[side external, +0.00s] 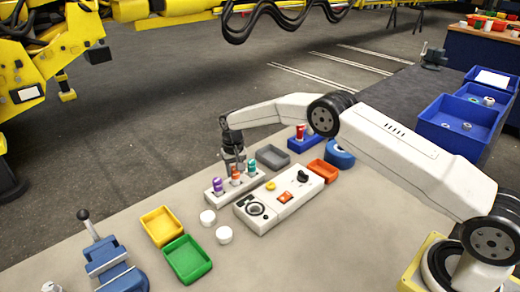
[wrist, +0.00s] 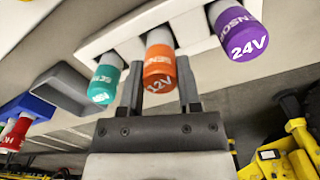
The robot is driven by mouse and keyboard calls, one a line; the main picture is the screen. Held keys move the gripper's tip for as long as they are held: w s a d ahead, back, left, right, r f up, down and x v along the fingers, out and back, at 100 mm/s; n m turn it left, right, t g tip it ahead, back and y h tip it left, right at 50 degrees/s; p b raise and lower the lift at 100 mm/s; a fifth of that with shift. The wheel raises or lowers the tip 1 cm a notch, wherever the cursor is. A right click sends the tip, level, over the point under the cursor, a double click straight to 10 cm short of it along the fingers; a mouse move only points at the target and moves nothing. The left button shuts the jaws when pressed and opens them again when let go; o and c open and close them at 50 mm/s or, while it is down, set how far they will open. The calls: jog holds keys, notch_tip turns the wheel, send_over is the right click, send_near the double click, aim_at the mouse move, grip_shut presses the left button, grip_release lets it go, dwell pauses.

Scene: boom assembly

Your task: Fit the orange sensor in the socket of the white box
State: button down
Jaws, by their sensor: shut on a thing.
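The orange sensor (side external: 236,173), marked 12V in the wrist view (wrist: 158,68), stands in the white rack (side external: 217,195) between a purple sensor (side external: 217,186) and a teal sensor (side external: 252,168). My gripper (side external: 236,164) comes down from above, its fingers on either side of the orange sensor; in the wrist view my gripper (wrist: 160,85) is shut on it. Whether its base is fully seated is hidden. The white box (side external: 275,212) lies right of the rack, with a round dark-rimmed socket (side external: 256,208) at its near left end.
The box also carries a yellow button, an orange switch and a black knob. A red sensor (side external: 300,131) stands in a blue block behind. Grey (side external: 272,157), orange, yellow (side external: 161,226) and green (side external: 187,260) trays, white round pieces and a blue vise (side external: 110,265) surround the work.

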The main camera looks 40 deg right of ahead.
jog(key=shift+r, duration=2.9)
jog(key=shift+s+a, duration=0.1)
jog(key=s+a+r, duration=0.1)
jog(key=s+a, duration=0.1)
jog(key=s, duration=0.5)
jog(key=s+a+r, duration=0.1)
jog(key=s+r, duration=0.1)
jog(key=s, duration=0.4)
jog(key=shift+s+a+r, duration=0.2)
jog(key=shift+s+a, duration=0.2)
jog(key=shift+f, duration=0.15)
jog(key=shift+f, duration=2.2)
jog(key=shift+f, duration=1.55)
